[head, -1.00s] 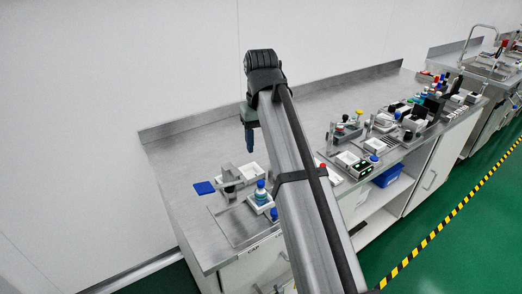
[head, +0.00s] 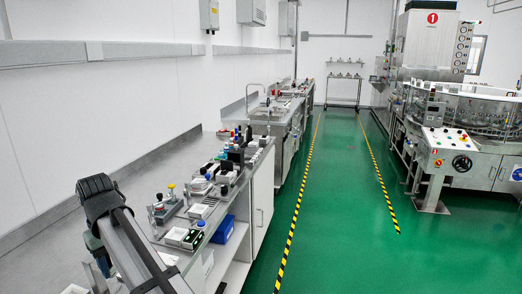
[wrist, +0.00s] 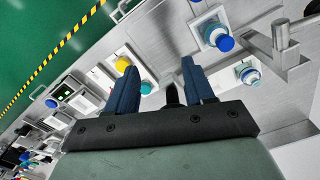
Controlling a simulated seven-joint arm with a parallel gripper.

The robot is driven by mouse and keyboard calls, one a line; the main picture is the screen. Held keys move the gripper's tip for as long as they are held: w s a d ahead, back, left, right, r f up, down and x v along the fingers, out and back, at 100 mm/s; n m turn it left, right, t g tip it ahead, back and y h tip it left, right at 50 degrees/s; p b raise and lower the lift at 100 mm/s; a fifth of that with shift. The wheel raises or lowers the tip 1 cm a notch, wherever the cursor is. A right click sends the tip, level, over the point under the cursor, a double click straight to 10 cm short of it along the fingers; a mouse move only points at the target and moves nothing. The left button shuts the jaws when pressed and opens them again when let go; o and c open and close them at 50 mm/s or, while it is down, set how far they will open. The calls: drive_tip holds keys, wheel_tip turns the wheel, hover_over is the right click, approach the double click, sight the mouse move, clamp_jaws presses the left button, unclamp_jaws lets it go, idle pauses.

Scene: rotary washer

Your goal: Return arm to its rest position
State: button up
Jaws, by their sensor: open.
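My gripper (wrist: 159,64) shows in the wrist view with its two blue fingers apart. Nothing is between them that they hold; the bench and its items lie beyond the fingertips. In the head view my arm rises at the lower left over the steel bench (head: 165,163), and the gripper end is mostly hidden behind the arm.
In the wrist view, blue-capped bottles (wrist: 224,42) stand right of the fingers beside a metal post (wrist: 281,38). A yellow cap (wrist: 122,64) shows near the left finger. The head view shows a blue bin (head: 223,229) under the bench and a clear green floor (head: 340,225).

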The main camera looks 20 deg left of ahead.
drive_tip(key=w+d+f+m, duration=0.3)
drive_tip(key=w+d+f, duration=0.75)
drive_tip(key=d, duration=0.25)
drive_tip(key=w+d+f+m, duration=0.3)
drive_tip(key=w+d+f, duration=0.6)
drive_tip(key=d+f, duration=0.3)
drive_tip(key=d+f+m, duration=0.2)
drive_tip(key=d+f, duration=0.3)
drive_tip(key=d, duration=0.5)
drive_tip(key=d+f+m, duration=0.1)
drive_tip(key=d+f, duration=0.3)
drive_tip(key=d, duration=0.7)
drive_tip(key=d+f+m, duration=0.2)
drive_tip(key=d+f, duration=0.3)
drive_tip(key=d, duration=0.5)
drive_tip(key=s+d+f+m, duration=0.1)
drive_tip(key=s+d+f, duration=0.1)
drive_tip(key=d, duration=0.3)
drive_tip(key=s+d+f+m, duration=0.1)
drive_tip(key=s+d+f, duration=0.2)
drive_tip(key=d, duration=0.3)
drive_tip(key=s+f+g, duration=0.3)
drive_tip(key=s+f, duration=0.7)
drive_tip(key=s, duration=0.4)
drive_tip(key=s+f+g, duration=0.3)
drive_tip(key=s+f, duration=0.7)
drive_tip(key=s, duration=0.5)
drive_tip(key=shift+s+a+g, duration=0.15)
drive_tip(key=shift+a+g, duration=0.2)
drive_tip(key=shift+g, duration=0.05)
